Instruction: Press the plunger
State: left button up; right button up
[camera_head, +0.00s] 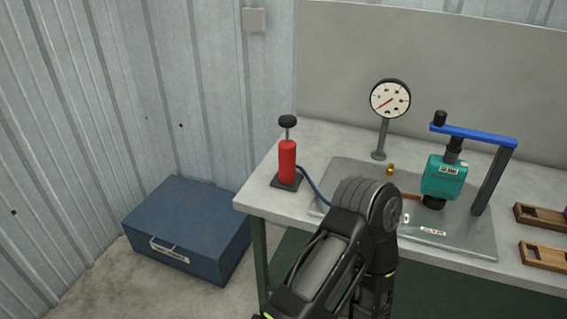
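A red hand pump (288,162) stands upright on a small dark base at the left front corner of the workbench. Its plunger (288,123) has a black knob on a short metal rod that sticks up above the red body. A blue hose (313,186) runs from the pump toward the metal plate and passes behind my arm. One of my arms rises from the bottom middle, its black joint in front of the bench edge, right of the pump and apart from it. I cannot tell which arm it is. Neither gripper shows.
Wooden holders (543,256) lie at right. A blue toolbox (190,225) sits on the floor at left.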

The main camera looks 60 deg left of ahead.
aim_at(287, 122)
jog(key=u, duration=1.9)
